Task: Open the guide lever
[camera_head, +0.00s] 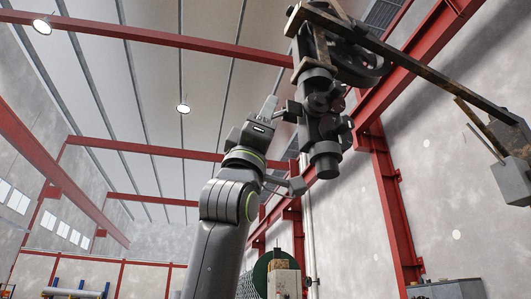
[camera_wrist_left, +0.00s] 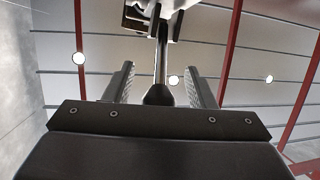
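My left gripper (camera_head: 268,107) is raised beside a dark machine head (camera_head: 322,120) in the head view. In the left wrist view its two ridged fingers (camera_wrist_left: 160,88) stand apart. A thin dark rod with a rounded knob (camera_wrist_left: 158,95), which looks like the guide lever, shows between the fingers, with gaps on both sides. The rod runs up to a dark bracket (camera_wrist_left: 150,22) and a pale part at the top. I cannot tell how deep the knob sits between the fingers. In the head view the lever is hard to tell from the machine's other stubs. My right gripper is not in view.
A rusty beam (camera_head: 415,62) runs from the machine's top toward a grey block (camera_head: 512,180) at right. A short arm with a rounded end (camera_head: 297,186) lies beside my wrist. Red steel columns (camera_head: 392,205) stand behind. Open air lies to the left.

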